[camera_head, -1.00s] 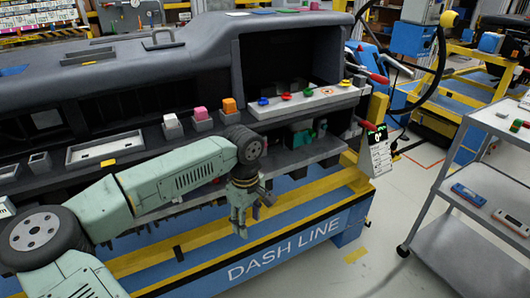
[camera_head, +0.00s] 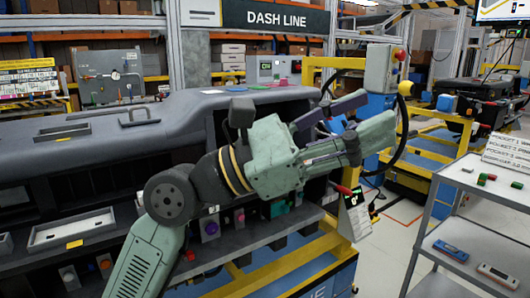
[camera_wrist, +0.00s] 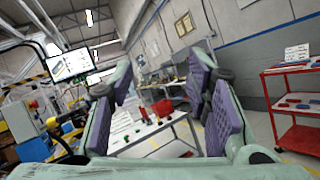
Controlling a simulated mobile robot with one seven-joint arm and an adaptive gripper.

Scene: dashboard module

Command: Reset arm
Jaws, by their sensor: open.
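My arm reaches up in front of the dashboard module (camera_head: 110,152) in the head view. My gripper (camera_head: 378,112) is raised and points to the right, with its two fingers spread apart. In the wrist view my gripper (camera_wrist: 160,75) is open, its purple pads facing each other with nothing held between them. The arm and gripper hide part of the dashboard module's right side.
A grey trolley (camera_head: 470,183) with small parts stands at the right. A yellow post (camera_head: 308,75) and a control box (camera_head: 383,68) stand behind my gripper. A red cart (camera_wrist: 290,105) is at the right of the wrist view. Floor is clear before the trolley.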

